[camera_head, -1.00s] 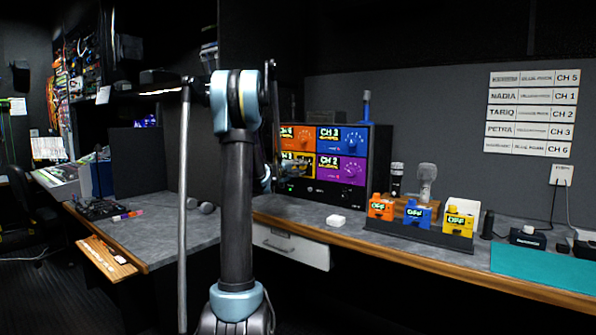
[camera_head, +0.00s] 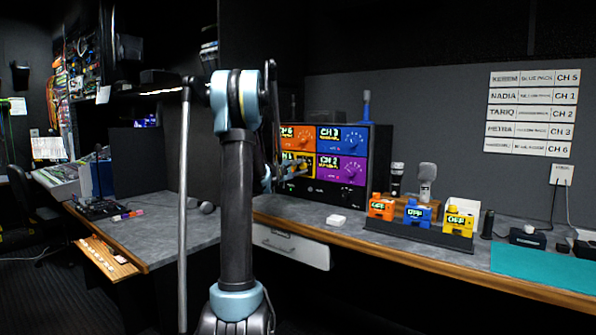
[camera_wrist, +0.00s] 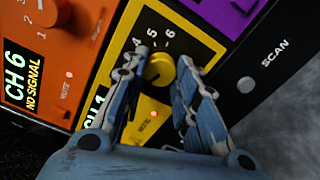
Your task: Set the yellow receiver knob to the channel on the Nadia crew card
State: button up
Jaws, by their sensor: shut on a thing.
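The yellow receiver (camera_head: 311,158) is the lower left of the coloured receiver panels, partly covered by my arm and gripper in the head view. In the wrist view its yellow panel (camera_wrist: 183,38) shows a round yellow knob (camera_wrist: 160,71), with dial numbers 4, 5 and 6 visible beyond it. My gripper (camera_wrist: 163,62) has one finger on each side of the knob and is shut on it. The yellow display (camera_wrist: 97,104) is partly hidden by the left finger but appears to read CH 1. The Nadia crew card (camera_head: 533,96) on the wall reads CH 1.
The orange panel (camera_wrist: 62,45), showing CH 6, and the purple panel (camera_wrist: 235,15) adjoin the yellow one. A SCAN button (camera_wrist: 246,84) is on the dark housing. Belt packs, including a blue one (camera_head: 418,215), stand on the counter to the right.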

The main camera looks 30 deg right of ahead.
jog(key=shift+w+a, duration=0.15)
dwell(0.4)
jog(key=o, duration=1.1)
jog(key=shift+f, duration=0.1)
jog(key=v, duration=1.2)
jog(key=shift+f, duration=0.1)
